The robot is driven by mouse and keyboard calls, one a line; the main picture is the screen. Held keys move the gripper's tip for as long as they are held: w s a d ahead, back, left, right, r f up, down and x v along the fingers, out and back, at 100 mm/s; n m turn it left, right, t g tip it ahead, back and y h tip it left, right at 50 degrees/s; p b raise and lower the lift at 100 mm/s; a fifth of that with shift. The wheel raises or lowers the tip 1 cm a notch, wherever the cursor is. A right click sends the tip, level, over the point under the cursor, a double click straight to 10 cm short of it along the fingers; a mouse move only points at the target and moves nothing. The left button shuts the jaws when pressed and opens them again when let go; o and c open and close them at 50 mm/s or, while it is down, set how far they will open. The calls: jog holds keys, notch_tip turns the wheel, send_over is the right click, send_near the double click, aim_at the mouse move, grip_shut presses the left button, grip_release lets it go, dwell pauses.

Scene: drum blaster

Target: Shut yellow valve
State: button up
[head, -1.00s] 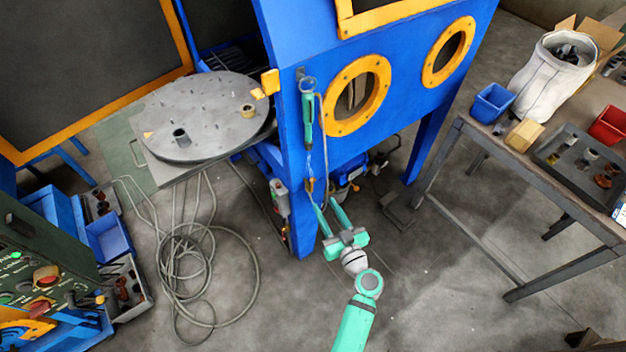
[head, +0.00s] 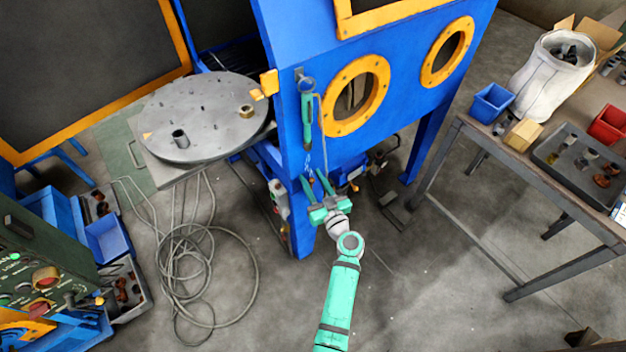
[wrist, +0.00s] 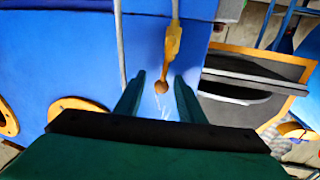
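The yellow valve (wrist: 173,42) hangs on a thin grey line against the blue cabinet in the wrist view. Its yellow handle runs down to a brownish rounded end between my fingertips. In the wrist view my gripper (wrist: 160,78) has one finger on each side of the valve's lower end, with gaps visible. Contact cannot be told.
The blue cabinet (head: 405,105) with round orange-rimmed ports stands directly ahead. A teal tool (head: 307,112) hangs above my gripper. A round grey turntable (head: 205,115) is at left, with coiled hose (head: 205,270) below. A workbench (head: 470,150) stands right.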

jog(key=shift+a, duration=0.2)
jog(key=shift+s, duration=0.1)
jog(key=shift+c, duration=0.4)
jog(key=shift+d, duration=0.1)
grip_shut()
